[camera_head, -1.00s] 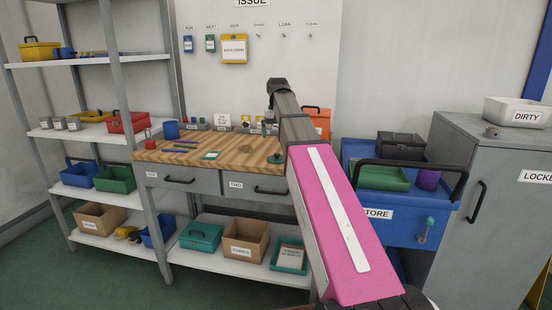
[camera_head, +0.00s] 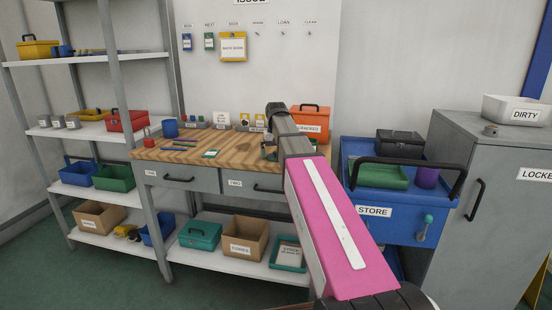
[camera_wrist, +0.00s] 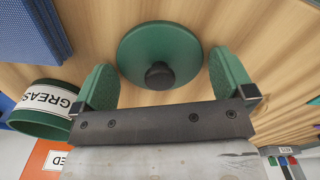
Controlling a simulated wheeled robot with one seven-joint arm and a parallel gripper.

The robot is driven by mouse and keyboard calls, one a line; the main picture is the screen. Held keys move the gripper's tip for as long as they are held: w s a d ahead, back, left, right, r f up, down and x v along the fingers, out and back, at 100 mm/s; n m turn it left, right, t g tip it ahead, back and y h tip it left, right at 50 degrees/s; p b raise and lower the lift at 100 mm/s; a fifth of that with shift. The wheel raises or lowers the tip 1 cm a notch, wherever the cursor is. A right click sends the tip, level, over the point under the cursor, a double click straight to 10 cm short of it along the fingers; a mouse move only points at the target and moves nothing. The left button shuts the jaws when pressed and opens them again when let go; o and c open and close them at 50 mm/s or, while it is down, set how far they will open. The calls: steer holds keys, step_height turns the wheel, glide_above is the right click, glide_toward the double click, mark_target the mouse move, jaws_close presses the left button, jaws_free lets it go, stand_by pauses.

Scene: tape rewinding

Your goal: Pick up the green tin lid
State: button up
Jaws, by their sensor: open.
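The green tin lid (camera_wrist: 150,42), round with a dark knob in its middle, lies on the wooden bench top in the wrist view. My gripper (camera_wrist: 161,62) is open, with one green finger pad on each side of the lid's near part. The knob lies between the pads, and nothing is held. I cannot tell the height of the fingers above the bench. A green tin labelled GREASE (camera_wrist: 42,120) is beside the left finger. In the head view my arm hides most of the gripper area.
An orange box (camera_head: 312,119) stands at the back right of the bench (camera_head: 240,143). It also shows in the wrist view (camera_wrist: 42,158). A blue textured thing (camera_wrist: 35,28) is at the wrist view's upper left. A blue trolley (camera_head: 400,210) stands right of my arm.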

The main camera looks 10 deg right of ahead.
steer(key=c, duration=0.7)
steer(key=shift+r, duration=0.15)
